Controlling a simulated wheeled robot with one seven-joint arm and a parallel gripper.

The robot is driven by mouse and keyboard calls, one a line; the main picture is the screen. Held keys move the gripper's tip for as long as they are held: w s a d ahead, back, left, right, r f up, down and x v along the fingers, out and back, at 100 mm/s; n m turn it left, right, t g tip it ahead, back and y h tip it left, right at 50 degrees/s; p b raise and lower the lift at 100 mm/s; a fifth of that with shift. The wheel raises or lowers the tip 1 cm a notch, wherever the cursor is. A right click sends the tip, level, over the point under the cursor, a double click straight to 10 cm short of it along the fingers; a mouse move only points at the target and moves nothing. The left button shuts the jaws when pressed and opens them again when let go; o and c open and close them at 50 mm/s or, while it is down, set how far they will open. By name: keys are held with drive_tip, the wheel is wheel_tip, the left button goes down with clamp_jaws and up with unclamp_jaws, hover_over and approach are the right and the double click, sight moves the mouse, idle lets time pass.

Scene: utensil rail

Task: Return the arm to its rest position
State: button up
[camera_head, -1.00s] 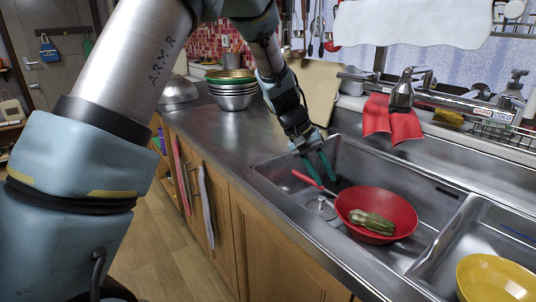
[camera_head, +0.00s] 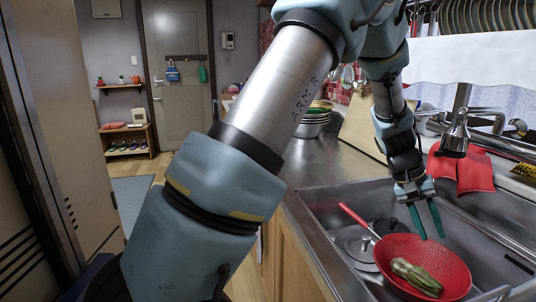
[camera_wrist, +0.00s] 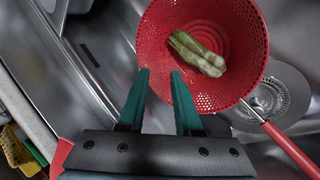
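My gripper (camera_head: 427,222) is open and empty over the sink, with its teal fingers apart and pointing down. In the wrist view the gripper (camera_wrist: 160,88) shows beside the red strainer (camera_wrist: 157,38), its fingertips overlapping the near rim. The red strainer (camera_head: 447,258) sits in the sink, its handle pointing to the upper left in the head view. A green-brown vegetable-like item (camera_head: 416,277) lies inside it and also shows in the wrist view (camera_wrist: 197,54). I cannot tell how far the fingertips are above the strainer.
The metal sink (camera_head: 322,217) surrounds the strainer, with a drain part (camera_head: 360,248) beside it. Stacked bowls (camera_head: 313,124) stand on the counter. Open floor (camera_head: 140,170) lies at the left.

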drive_tip(key=w+a+r+n+t+y+p, duration=0.1)
drive_tip(key=w+a+r, duration=0.1)
drive_tip(key=a, duration=0.8)
drive_tip(key=w+a+r+n+t+y+p, duration=0.1)
drive_tip(key=a+r, duration=0.1)
drive_tip(key=a, duration=0.9)
drive_tip(key=w+a+r+n+t+y+p, duration=0.1)
drive_tip(key=w+a, duration=0.1)
drive_tip(key=a, duration=0.8)
drive_tip(key=shift+w+a+r+n+t+p, duration=0.3)
drive_tip(key=shift+w+a+r+n, duration=0.05)
drive_tip(key=shift+r+n, duration=0.05)
drive_tip(key=s+a+r+n+t+y+p, duration=0.1)
drive_tip(key=s+a, duration=0.3)
drive_tip(key=a, duration=0.8)
drive_tip(key=shift+s+a+r+y, duration=0.25)
drive_tip(key=shift+s+y, duration=0.15)
